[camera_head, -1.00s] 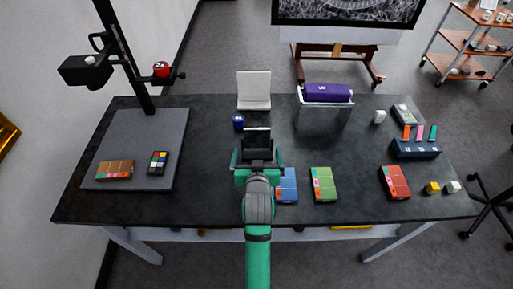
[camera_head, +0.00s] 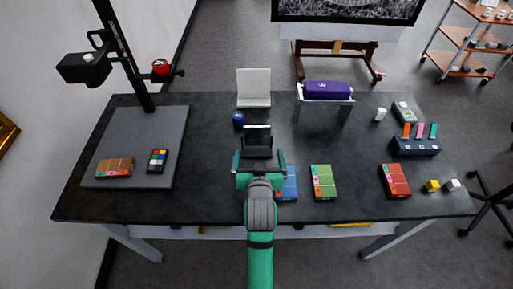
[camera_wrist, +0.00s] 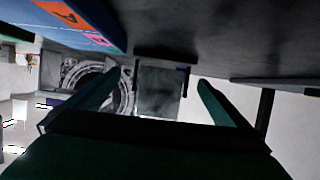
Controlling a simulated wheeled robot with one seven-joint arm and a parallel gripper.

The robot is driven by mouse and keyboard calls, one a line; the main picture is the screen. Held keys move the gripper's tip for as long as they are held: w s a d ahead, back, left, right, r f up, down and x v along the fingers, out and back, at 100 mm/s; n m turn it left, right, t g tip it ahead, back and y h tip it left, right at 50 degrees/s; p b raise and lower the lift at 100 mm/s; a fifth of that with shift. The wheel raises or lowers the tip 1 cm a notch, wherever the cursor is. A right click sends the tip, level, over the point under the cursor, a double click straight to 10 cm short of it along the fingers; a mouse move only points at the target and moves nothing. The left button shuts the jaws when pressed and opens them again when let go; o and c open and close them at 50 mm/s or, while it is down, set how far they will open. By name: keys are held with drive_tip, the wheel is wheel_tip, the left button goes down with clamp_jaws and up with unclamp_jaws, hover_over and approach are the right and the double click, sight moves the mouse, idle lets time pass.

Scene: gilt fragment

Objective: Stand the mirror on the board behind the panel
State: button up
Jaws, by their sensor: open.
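The mirror appears to be the small dark upright plate with a pale top edge (camera_head: 257,143) on the black table, just beyond my gripper (camera_head: 259,160). In the wrist view it is a framed reflecting rectangle (camera_wrist: 160,88) between the open fingers of my gripper (camera_wrist: 157,82), with no clear contact; its lower part is partly hidden in the head view. The board seems to be the grey baseboard (camera_head: 137,130) of the camera stand at the left. A brown panel (camera_head: 115,168) with coloured patches lies flat on its front left.
A colour chart (camera_head: 158,161) lies on the board. Blue (camera_head: 288,184), green (camera_head: 323,182) and red (camera_head: 394,181) panels lie right of my gripper. Bare table lies between board and gripper.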

sight(256, 144)
drive_tip(key=x, duration=0.2)
drive_tip(key=shift+w, duration=0.4)
drive_tip(key=shift+w+a+f, duration=0.15)
drive_tip(key=shift+w, duration=0.1)
drive_tip(key=shift+x, duration=2.1)
drive_tip(key=shift+a, duration=0.1)
drive_tip(key=shift+c, duration=0.6)
drive_tip(key=c, duration=1)
drive_tip(key=shift+w+a, duration=0.1)
drive_tip(key=shift+w, duration=0.05)
drive_tip(key=c, duration=0.3)
